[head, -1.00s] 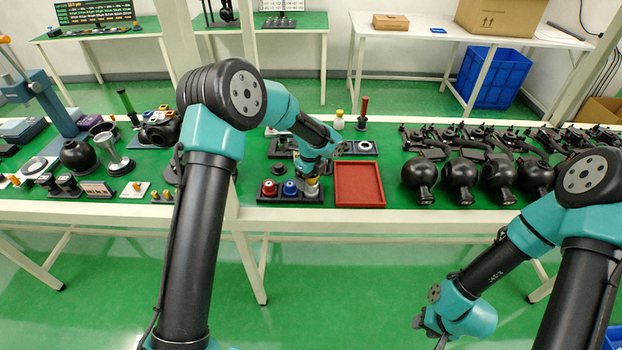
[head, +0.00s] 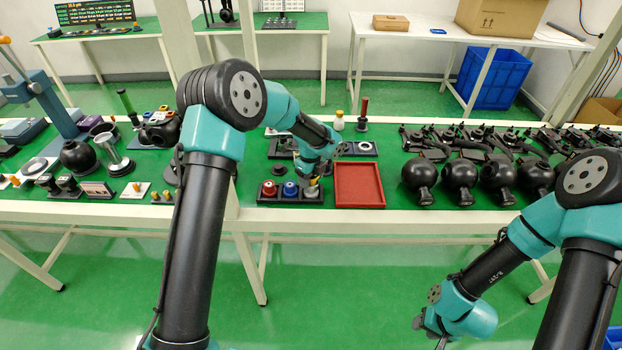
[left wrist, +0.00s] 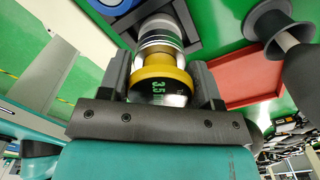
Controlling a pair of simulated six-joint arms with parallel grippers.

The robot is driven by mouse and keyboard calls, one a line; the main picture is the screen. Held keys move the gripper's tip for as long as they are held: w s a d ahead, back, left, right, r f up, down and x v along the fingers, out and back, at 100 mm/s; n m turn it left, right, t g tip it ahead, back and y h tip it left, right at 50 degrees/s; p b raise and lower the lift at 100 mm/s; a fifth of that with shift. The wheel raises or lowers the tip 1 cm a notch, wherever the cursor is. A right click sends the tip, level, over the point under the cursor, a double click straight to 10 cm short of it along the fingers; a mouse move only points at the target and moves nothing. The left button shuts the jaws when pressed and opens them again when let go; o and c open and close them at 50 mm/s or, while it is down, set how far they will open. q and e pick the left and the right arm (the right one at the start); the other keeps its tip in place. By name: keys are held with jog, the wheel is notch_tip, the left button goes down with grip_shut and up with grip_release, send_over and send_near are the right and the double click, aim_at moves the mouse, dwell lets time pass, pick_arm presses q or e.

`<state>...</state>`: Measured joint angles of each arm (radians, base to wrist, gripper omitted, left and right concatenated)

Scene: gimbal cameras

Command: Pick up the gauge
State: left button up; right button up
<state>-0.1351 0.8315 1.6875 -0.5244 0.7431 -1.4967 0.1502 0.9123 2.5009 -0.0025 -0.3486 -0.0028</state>
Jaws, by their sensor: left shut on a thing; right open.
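The gauge (left wrist: 163,72) is a silver cylinder with a yellow ring and a green digital readout, seen in the left wrist view. It stands in a slot of a black holder (head: 262,197); in the head view it is the rightmost piece, beside a red-topped and a blue-topped one (head: 290,188). My left gripper (left wrist: 163,85) is shut on the gauge, a finger on each side of its yellow ring. In the head view my left gripper (head: 312,180) partly covers the gauge. My right gripper (head: 422,326) hangs in front of the table, open and empty.
A red tray (head: 382,204) lies just right of the holder. Several black round-bodied parts (head: 459,176) stand further right. A small yellow-capped bottle (head: 339,123) and a red-handled tool (head: 363,118) stand behind the tray. Black fixtures and metal cups crowd the left side.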

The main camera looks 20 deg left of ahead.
pick_arm(q)
jog(key=shift+r, duration=0.6)
notch_tip(320, 180, up, 2)
jog(key=shift+s+r, duration=0.1)
jog(key=shift+r, duration=0.1)
jog(key=s+d, duration=0.2)
jog(key=s, duration=0.5)
jog(key=s+d+r, duration=0.1)
jog(key=s+d, duration=0.1)
jog(key=s, duration=0.6)
jog(key=shift+d+r, duration=0.15)
jog(key=shift+d, duration=0.1)
jog(key=shift+a, duration=0.1)
